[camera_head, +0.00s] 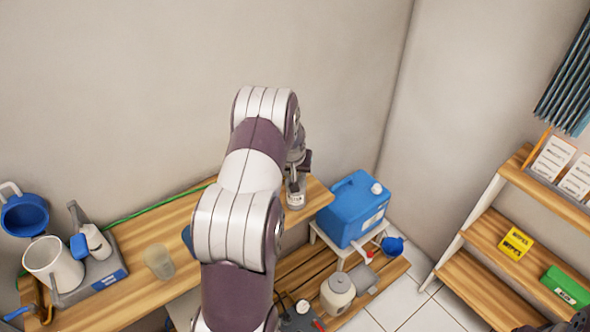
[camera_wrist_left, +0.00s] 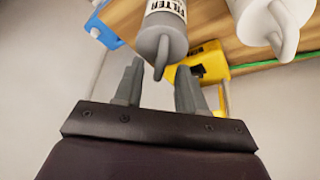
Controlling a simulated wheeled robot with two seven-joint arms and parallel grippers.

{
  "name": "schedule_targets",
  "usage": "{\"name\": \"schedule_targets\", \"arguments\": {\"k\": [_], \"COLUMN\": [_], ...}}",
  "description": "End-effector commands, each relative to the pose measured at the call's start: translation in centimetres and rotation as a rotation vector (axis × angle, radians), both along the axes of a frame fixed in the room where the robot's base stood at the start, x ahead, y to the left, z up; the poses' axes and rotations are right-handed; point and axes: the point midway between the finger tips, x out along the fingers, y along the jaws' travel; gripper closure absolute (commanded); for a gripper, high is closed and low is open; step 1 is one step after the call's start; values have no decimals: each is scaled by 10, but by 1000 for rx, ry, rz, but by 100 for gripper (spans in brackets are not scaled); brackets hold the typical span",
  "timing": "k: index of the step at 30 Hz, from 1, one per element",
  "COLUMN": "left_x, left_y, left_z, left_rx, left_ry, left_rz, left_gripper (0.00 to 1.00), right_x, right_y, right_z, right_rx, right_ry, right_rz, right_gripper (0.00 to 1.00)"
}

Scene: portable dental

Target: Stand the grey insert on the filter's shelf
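A grey cylinder (camera_wrist_left: 165,33) with a white band marked FILTER shows at the top middle of the left wrist view. It narrows to a grey tip that points toward my left gripper. In the head view a small grey-and-white labelled cylinder (camera_head: 296,192) stands at the table's right end, partly behind my left arm. My left gripper (camera_wrist_left: 159,88) is open, its fingers apart on either side of the tip. I cannot tell whether they touch it. In the head view the left gripper (camera_head: 299,165) is mostly hidden by the arm. My right gripper is not clearly seen.
A blue container (camera_head: 352,210) stands on a low stand to the right. A stepped wooden shelf (camera_head: 470,285) holds yellow and green boxes.

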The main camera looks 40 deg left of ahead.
Motion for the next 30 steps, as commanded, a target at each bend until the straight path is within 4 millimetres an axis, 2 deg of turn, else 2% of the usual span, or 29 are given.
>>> {"name": "schedule_targets", "arguments": {"k": [5, 12, 18, 27, 29, 30], "left_x": [-5, -27, -39, -42, -49, -60], "left_y": [-3, -14, -20, -22, -25, -31], "left_z": [16, 74, 109, 118, 110, 102], "left_rx": [2, 4, 2, 2, -5, -18], "left_ry": [-4, -7, -3, -3, 13, 38], "left_rz": [0, 0, 0, -1, -3, -4], "left_gripper": [60, 60, 60, 60, 60, 60], "right_x": [0, 0, 0, 0, 0, 0], "right_y": [0, 0, 0, 0, 0, 0], "right_z": [-8, -27, -34, -34, -34, -34], "right_rx": [0, 0, 0, 0, 0, 0], "right_ry": [0, 0, 0, 0, 0, 0], "right_rz": [0, 0, 0, 0, 0, 0], "right_gripper": [57, 57, 57, 57, 57, 57]}}
